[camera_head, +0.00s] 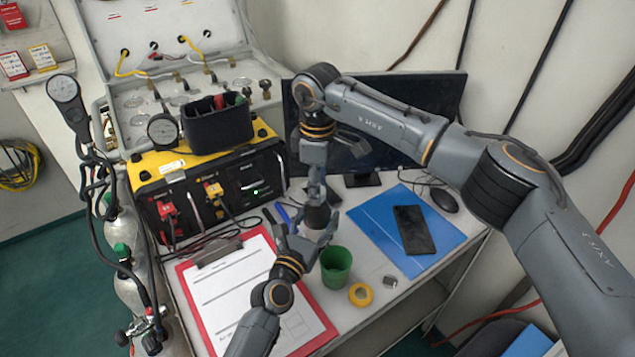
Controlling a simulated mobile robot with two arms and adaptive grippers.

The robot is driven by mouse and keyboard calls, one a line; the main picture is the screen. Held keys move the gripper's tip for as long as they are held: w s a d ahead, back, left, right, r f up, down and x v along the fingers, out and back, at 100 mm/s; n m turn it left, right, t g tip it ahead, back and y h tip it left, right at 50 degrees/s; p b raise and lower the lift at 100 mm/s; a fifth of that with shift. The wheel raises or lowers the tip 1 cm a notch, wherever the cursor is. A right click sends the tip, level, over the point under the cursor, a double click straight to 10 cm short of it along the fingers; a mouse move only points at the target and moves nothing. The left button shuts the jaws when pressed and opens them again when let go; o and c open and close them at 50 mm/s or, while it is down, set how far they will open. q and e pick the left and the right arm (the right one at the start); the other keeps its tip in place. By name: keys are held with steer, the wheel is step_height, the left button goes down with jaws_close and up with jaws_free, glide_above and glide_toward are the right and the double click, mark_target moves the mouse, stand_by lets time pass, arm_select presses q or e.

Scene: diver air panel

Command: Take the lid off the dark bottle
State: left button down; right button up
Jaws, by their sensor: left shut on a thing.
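The dark bottle (317,216) stands upright near the middle of the desk, largely covered by my two grippers. My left gripper (312,240) reaches in from the lower left and is shut on the lower part of the bottle. My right gripper (318,196) comes down from above, with its fingers at the top of the bottle. The lid is hidden by the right fingers, and I cannot tell whether they are closed on it.
A green cup (336,270) stands close in front of the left gripper. A yellow tape roll (360,294) lies nearby. A red clipboard (322,332) is at left, a blue folder (372,222) with a phone (413,230) at right. A monitor (425,95) and yellow-black box (270,165) stand behind.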

jaws_close()
steer(key=n, duration=1.3)
steer(key=shift+r+n, duration=0.1)
steer(key=shift+n, duration=0.2)
steer(key=n, duration=0.6)
steer(key=shift+n, duration=0.4)
steer(key=n, duration=1.9)
steer(key=shift+n, duration=0.4)
steer(key=n, duration=0.6)
steer(key=shift+n, duration=0.4)
steer(key=n, duration=0.6)
steer(key=shift+r, duration=0.3)
steer(key=shift+r, duration=0.9)
